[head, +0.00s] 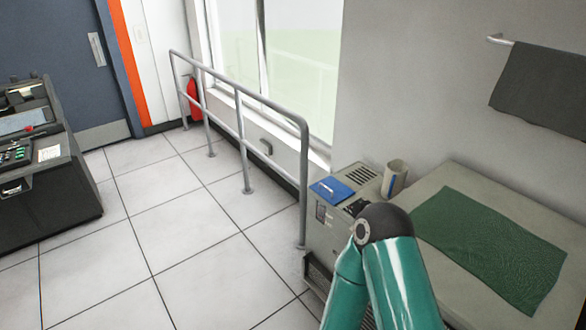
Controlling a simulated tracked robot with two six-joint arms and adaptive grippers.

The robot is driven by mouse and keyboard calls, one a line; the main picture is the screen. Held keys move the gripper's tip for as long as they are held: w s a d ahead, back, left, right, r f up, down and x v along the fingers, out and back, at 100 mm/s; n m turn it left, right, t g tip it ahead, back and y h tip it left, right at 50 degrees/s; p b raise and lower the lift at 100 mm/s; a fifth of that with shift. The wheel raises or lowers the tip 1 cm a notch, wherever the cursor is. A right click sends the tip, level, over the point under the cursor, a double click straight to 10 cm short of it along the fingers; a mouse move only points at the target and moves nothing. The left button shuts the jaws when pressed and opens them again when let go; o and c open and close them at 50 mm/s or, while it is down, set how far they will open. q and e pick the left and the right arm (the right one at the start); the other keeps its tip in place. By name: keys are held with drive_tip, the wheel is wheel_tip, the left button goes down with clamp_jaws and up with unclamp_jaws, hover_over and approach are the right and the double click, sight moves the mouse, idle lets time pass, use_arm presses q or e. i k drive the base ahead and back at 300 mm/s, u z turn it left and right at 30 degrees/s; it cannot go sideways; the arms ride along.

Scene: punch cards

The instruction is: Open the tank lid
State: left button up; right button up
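A small blue lid (330,190) with a pale handle-like strip lies on top of a grey box-shaped unit (322,238). It looks flat and closed, though it is small in the view. This unit seems to be the tank. A teal arm of mine rises from the bottom edge, and its dark elbow joint stands in front of the unit's right part, hiding some of it. Neither of my grippers shows in the head view, so I cannot tell where they are relative to the lid.
A pale cup (394,178) stands at the unit's back right. A green mat (490,245) lies on a beige surface (450,185) at right. A grey railing (240,105) runs along the window to the unit. A dark console (60,200) stands at left. Tiled floor (165,235) between is clear.

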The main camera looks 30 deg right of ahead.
sight(332, 186)
drive_tip(key=z, duration=0.15)
drive_tip(key=i, duration=1.95)
drive_tip(key=z, duration=0.4)
